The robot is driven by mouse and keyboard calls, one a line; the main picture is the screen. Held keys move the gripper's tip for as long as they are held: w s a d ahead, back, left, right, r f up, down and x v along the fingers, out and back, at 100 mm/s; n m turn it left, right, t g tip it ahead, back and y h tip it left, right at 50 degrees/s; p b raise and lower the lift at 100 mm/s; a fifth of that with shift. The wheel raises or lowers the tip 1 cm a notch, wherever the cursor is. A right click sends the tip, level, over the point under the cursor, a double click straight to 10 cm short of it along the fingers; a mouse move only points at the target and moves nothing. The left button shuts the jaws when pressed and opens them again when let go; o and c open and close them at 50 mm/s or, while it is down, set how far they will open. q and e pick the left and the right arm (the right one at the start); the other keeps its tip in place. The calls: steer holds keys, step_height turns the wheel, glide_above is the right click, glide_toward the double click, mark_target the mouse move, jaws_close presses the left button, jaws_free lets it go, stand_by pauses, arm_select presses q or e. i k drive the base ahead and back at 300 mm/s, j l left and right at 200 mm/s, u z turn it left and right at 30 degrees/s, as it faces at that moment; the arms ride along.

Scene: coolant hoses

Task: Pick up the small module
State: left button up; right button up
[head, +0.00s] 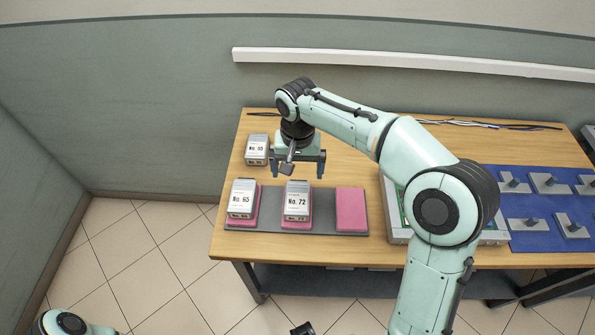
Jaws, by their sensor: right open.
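Three grey-and-white labelled modules are on the left part of the wooden table. The one marked No. 55 (257,149) looks the smallest and lies on bare wood at the back left. Module No. 65 (242,198) and module No. 72 (297,200) rest on pink pads on a dark grey tray (325,224). My right gripper (299,171) is open and points down, with nothing seen between its fingers. It hangs to the right of No. 55 and behind No. 72; its exact height is hard to tell.
The tray's right pink pad (351,209) is empty. A grey-framed unit (398,233) stands right of the tray, partly hidden by my right arm. A blue mat (545,232) with several grey blocks lies at the right. Dark cables (490,124) lie along the table's back edge.

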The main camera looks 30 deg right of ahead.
mark_target(258, 147)
steer(key=k, duration=1)
